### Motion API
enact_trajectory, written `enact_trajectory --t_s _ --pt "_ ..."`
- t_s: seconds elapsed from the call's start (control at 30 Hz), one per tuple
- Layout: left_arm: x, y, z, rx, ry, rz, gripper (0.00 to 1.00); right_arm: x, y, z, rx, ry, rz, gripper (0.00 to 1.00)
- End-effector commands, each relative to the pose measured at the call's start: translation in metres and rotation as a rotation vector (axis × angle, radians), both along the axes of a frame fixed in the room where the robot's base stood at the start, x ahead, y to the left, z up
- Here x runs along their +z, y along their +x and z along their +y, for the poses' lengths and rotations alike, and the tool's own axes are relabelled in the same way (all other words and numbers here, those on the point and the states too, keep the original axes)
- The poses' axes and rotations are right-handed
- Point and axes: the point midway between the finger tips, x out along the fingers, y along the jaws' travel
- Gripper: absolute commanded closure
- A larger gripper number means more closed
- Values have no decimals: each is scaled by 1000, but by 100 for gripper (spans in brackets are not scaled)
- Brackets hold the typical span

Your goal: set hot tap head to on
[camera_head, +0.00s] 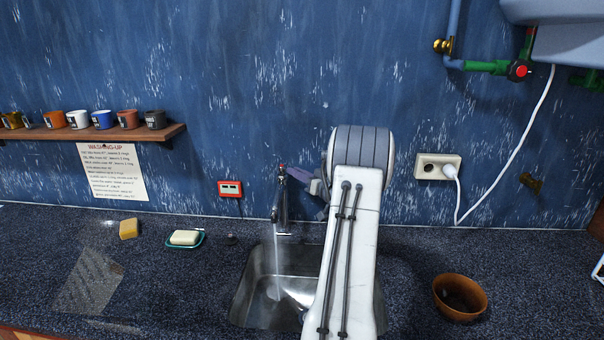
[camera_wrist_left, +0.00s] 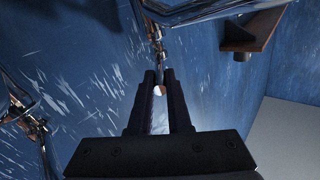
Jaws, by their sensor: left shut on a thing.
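The chrome tap (camera_head: 281,200) stands at the back of the sink, with a small red mark near its top. A stream of water runs from it into the sink. My left gripper (camera_head: 297,174) is at the right side of the tap's top, mostly hidden behind my arm. In the left wrist view its two dark fingers (camera_wrist_left: 159,76) are close together at the tap (camera_wrist_left: 157,35), with a small pale part between them. The gripper is shut on what appears to be the hot tap head; the exact contact is hard to see. My right gripper is out of view.
The steel sink (camera_head: 262,285) lies below the tap. A brown bowl (camera_head: 478,296) is right of it; a soap dish (camera_head: 200,240) and a sponge (camera_head: 129,228) are left. A socket (camera_head: 427,167) with a plugged-in cable and a mug shelf (camera_head: 90,134) are on the wall.

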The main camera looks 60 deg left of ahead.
Motion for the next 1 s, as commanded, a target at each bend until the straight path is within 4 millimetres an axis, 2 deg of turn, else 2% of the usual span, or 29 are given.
enact_trajectory --t_s 0.13,0.17,0.2,0.23,0.63,0.77,1.0 --pt "1 -1 1 1 3 0 100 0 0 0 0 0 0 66" --pt "1 -1 1 1 3 0 76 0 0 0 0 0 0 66" --pt "1 -1 0 1 3 0 61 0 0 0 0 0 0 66" --pt "1 -1 0 1 3 0 54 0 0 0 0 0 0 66" --pt "1 4 -7 -5 4 -1 54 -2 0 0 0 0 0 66" --pt "-1 9 -27 -6 2 -2 54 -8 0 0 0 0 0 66" --pt "-1 21 -73 -7 4 -1 54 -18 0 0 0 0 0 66"
